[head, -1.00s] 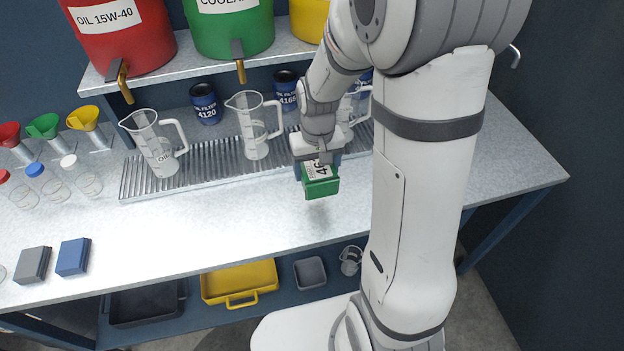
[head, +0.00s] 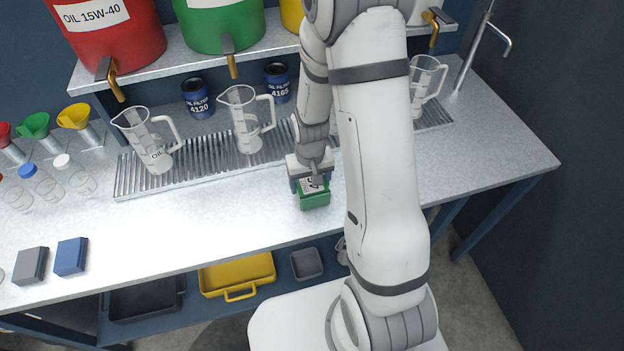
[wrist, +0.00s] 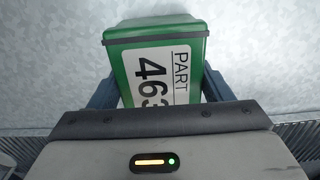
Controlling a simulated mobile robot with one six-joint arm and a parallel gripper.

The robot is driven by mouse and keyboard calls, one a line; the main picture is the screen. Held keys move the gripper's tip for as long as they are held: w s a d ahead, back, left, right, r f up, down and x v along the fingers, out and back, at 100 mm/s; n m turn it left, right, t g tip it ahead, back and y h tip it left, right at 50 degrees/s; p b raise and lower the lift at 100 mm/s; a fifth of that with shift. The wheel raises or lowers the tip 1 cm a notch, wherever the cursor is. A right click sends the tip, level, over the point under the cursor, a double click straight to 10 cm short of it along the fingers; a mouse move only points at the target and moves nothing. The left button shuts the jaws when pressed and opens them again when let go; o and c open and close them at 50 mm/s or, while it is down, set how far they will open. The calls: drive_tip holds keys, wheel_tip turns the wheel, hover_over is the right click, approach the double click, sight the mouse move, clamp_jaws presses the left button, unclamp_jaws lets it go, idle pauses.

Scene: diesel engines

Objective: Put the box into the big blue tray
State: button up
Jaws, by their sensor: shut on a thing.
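The green box (head: 315,201) has a white label; in the wrist view the box (wrist: 155,60) shows "PART" and a number starting 463. My gripper (head: 312,182) is shut on it, with one blue finger on each side, pointing down. The box is over the clear front part of the metal bench, at or close above its surface; I cannot tell if it touches. No tray that is clearly blue shows. A large dark tray (head: 145,303) sits on the blue lower shelf at left, its colour hard to judge.
A yellow tray (head: 238,275) and small grey bin (head: 306,264) share the lower shelf. Jugs (head: 247,120) stand on the drain grate behind the box. Grey (head: 30,265) and blue (head: 71,256) blocks lie at the bench's left front. Bench between them and the box is clear.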

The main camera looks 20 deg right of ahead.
drive_tip(key=shift+f, duration=0.2)
drive_tip(key=o, duration=1.4)
drive_tip(key=shift+o, duration=0.2)
drive_tip(key=shift+r, duration=0.1)
